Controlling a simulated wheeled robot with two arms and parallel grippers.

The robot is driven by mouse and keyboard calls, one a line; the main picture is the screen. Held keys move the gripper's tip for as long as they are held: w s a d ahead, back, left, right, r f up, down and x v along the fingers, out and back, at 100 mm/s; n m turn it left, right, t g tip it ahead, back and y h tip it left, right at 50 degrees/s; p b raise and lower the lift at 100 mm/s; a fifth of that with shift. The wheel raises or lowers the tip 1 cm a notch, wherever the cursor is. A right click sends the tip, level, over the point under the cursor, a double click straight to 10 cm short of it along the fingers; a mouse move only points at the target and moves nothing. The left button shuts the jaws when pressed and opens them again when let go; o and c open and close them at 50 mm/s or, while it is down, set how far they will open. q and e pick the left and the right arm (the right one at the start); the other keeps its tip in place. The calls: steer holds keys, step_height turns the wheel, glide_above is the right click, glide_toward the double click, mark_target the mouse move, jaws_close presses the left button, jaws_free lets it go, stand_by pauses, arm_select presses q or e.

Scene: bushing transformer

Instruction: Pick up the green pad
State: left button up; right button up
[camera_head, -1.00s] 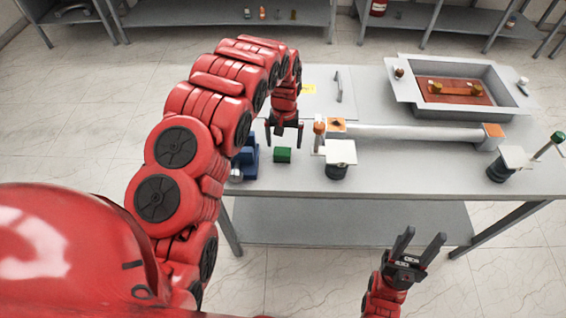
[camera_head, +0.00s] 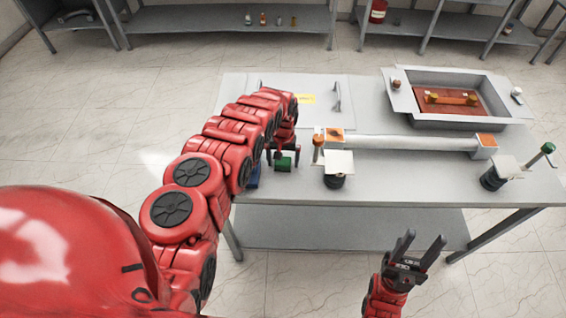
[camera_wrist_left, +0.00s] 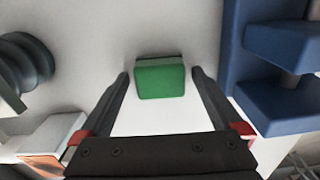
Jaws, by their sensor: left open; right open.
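The green pad (camera_head: 283,164) is a small green block on the grey table near its front edge. My left gripper (camera_head: 283,162) is open just above and around it, pointing down. In the left wrist view the pad (camera_wrist_left: 160,78) shows between the tips of the two open fingers of my left gripper (camera_wrist_left: 161,77), with gaps on both sides. I cannot tell how far down the fingertips reach. My right gripper (camera_head: 424,247) is open and empty, in front of the table and away from the pad.
A blue block-shaped part (camera_wrist_left: 284,75) stands close to the pad, mostly hidden by my left arm in the head view. A black-based stand with a white plate (camera_head: 337,165) is right of the pad. A long grey tube (camera_head: 410,143) and a tray (camera_head: 457,123) lie farther right.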

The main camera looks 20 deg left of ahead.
arm_select(q)
steer(key=c, duration=1.3)
steer(key=shift+r, duration=0.2)
